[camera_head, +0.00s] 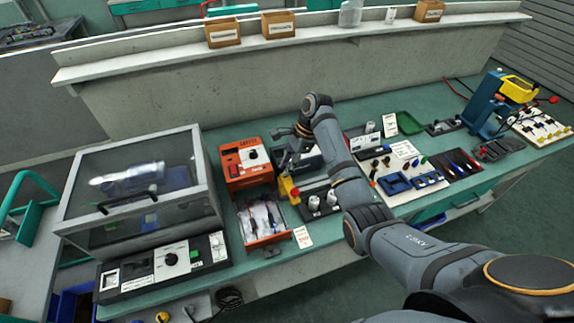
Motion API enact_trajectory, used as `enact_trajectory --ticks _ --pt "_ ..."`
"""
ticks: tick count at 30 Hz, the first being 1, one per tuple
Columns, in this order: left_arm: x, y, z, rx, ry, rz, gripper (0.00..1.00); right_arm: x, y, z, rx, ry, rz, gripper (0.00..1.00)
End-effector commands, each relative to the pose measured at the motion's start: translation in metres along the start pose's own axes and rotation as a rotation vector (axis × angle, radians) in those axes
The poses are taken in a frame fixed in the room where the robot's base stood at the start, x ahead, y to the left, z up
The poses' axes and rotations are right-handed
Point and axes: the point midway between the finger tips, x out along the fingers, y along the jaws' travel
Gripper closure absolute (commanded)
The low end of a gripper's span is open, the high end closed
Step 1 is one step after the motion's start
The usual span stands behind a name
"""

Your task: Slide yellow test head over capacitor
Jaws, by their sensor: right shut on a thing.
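My right arm reaches in from the lower right. Its gripper (287,172) is shut on the yellow test head (288,188), beside the orange tester box. The test head hangs just above the bench, with a red part at its tip. Small silver cylinders that look like capacitors (314,203) stand on a dark holder to the right of the test head, apart from it. Whether something sits directly under the test head is too small to tell. My left gripper is not in view.
The orange tester (247,165) stands left of the gripper, with an orange bin (262,223) of bagged parts in front. A clear-lidded test chamber (140,190) fills the left. Tool boards (400,170) and a blue-yellow press (490,103) lie to the right. My forearm crosses the bench.

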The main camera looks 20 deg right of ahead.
Motion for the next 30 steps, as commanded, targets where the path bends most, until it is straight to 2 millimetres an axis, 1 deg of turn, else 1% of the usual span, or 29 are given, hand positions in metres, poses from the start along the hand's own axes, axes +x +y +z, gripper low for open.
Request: enact_trajectory --ticks 3,5,9,12,15,18,25,26,30 --pt "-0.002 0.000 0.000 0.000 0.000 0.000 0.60 -0.001 0.000 -0.001 0.000 0.000 0.001 1.00" --pt "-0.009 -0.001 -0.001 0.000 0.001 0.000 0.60 -0.006 0.000 -0.005 0.001 0.002 0.002 1.00" --pt "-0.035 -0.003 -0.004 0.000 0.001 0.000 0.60 -0.022 0.000 -0.030 0.005 0.004 0.003 1.00" --pt "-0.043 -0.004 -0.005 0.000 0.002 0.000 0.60 -0.026 0.000 -0.049 0.003 0.003 0.003 1.00" --pt "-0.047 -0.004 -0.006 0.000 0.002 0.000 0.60 -0.028 0.000 -0.061 0.002 0.001 0.002 1.00" --pt "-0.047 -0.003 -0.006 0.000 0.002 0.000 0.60 -0.028 0.000 -0.065 0.001 0.000 0.001 1.00" --pt "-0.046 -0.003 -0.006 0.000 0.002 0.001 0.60 -0.027 0.000 -0.065 0.000 -0.001 0.000 1.00" --pt "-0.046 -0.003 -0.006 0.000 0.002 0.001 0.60 -0.027 0.000 -0.065 0.000 0.000 0.000 0.78" --pt "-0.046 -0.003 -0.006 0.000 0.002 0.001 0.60 -0.027 0.000 -0.065 0.000 0.000 0.000 0.59"
